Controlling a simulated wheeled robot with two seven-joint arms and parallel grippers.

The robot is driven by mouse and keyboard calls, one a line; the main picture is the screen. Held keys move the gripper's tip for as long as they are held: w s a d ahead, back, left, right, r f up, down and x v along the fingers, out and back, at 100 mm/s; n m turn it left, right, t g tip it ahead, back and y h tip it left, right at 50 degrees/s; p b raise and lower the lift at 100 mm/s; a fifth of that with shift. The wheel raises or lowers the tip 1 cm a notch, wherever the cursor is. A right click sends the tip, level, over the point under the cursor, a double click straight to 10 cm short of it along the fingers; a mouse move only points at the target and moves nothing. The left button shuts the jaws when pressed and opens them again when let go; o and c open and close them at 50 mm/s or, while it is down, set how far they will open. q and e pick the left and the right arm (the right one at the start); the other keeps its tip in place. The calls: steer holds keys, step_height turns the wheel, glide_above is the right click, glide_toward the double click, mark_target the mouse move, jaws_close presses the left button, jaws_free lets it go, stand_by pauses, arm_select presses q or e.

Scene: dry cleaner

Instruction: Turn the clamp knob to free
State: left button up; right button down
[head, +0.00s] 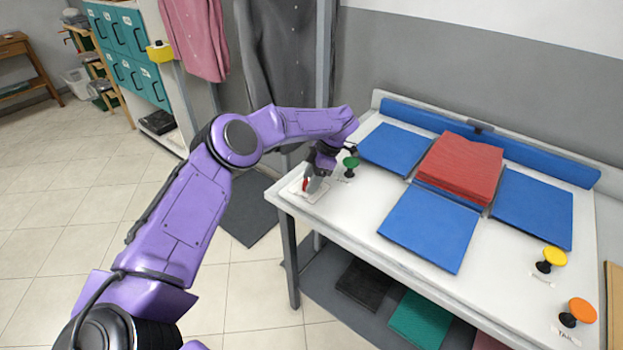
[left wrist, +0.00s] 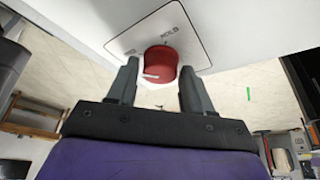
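The red clamp knob (left wrist: 160,62) sits on a white plate (left wrist: 134,40) with printed lettering that seems to read "HOLD". A white pointer mark shows on the knob's near side, toward the left finger. My left gripper (left wrist: 159,68) has one finger on each side of the knob, with narrow gaps visible, so it looks open around it. In the head view my left gripper (head: 316,182) is at the table's near left corner. A little of the red knob (head: 305,184) shows there on its plate (head: 317,194). My right gripper is out of view.
A green knob (head: 351,162) stands on the white table (head: 350,215) close behind my left gripper. Blue panels (head: 430,226) surround a red folded cloth (head: 462,165). Yellow (head: 555,256) and orange (head: 582,310) knobs are at the right. Hanging garments (head: 285,50) are behind my arm.

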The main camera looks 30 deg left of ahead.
arm_select(q)
steer(key=shift+o, duration=0.7)
steer(key=shift+r, duration=0.1)
steer(key=shift+w+d+r, duration=0.15)
steer(key=shift+w+r, duration=0.05)
steer(key=shift+r, duration=0.15)
steer(key=b+v, duration=0.1)
steer(key=v, duration=0.8)
steer(key=shift+r, duration=0.3)
